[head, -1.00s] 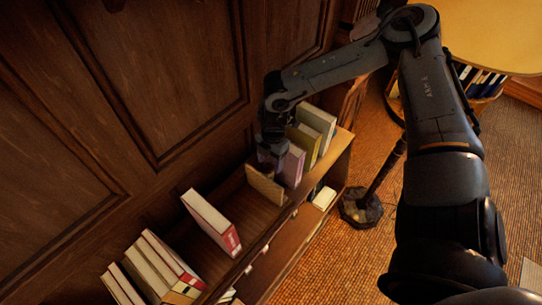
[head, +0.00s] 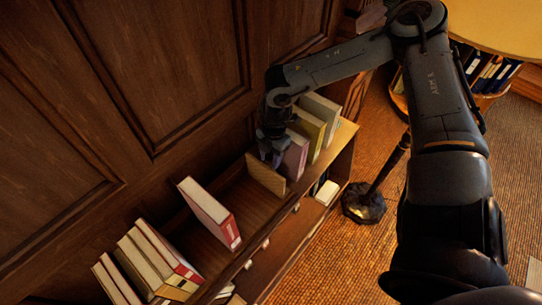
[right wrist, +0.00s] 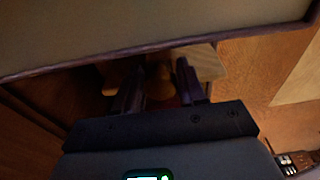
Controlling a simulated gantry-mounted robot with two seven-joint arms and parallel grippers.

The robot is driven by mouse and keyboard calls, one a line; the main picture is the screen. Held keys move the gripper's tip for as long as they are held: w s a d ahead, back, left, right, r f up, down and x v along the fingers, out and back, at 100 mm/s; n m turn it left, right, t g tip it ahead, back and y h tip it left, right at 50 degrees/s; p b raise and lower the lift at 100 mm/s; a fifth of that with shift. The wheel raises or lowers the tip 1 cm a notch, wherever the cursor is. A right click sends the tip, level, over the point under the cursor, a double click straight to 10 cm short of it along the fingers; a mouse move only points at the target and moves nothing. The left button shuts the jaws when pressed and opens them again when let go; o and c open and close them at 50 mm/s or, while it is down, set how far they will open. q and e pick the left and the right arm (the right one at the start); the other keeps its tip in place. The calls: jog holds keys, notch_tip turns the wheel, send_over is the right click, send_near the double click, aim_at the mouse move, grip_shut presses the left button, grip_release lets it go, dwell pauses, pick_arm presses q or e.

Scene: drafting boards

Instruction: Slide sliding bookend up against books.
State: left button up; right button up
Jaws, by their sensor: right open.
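The sliding bookend (head: 265,174), a light wooden panel, stands upright across the shelf in the head view. To its right stand a purple book (head: 296,156), an olive book (head: 311,128) and a grey-green book (head: 322,112). The bookend looks close to the purple book; whether they touch is hidden. My right gripper (head: 272,158) is open, pointing down just behind the bookend's top edge and beside the purple book. Its two fingers also show in the right wrist view (right wrist: 160,88), with a dim brown surface between them. My left gripper is out of view.
A leaning white and red book (head: 210,212) and several more books (head: 158,262) stand on the left part of the shelf (head: 248,203). Panelled wall (head: 150,80) rises behind. A dark stand base (head: 364,203) is on the floor at right.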

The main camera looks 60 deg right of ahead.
jog(key=c, duration=0.7)
jog(key=shift+o, duration=0.2)
jog(key=shift+w+a+f+b, duration=0.1)
jog(key=shift+w+a+b, duration=0.05)
jog(key=shift+a+b, duration=0.5)
jog(key=shift+w+a+b, duration=0.15)
jog(key=shift+a+b, duration=0.35)
jog(key=shift+a, duration=0.15)
jog(key=a+b, duration=0.2)
jog(key=a, duration=0.1)
jog(key=shift+w+a, duration=0.15)
jog(key=shift+w, duration=0.2)
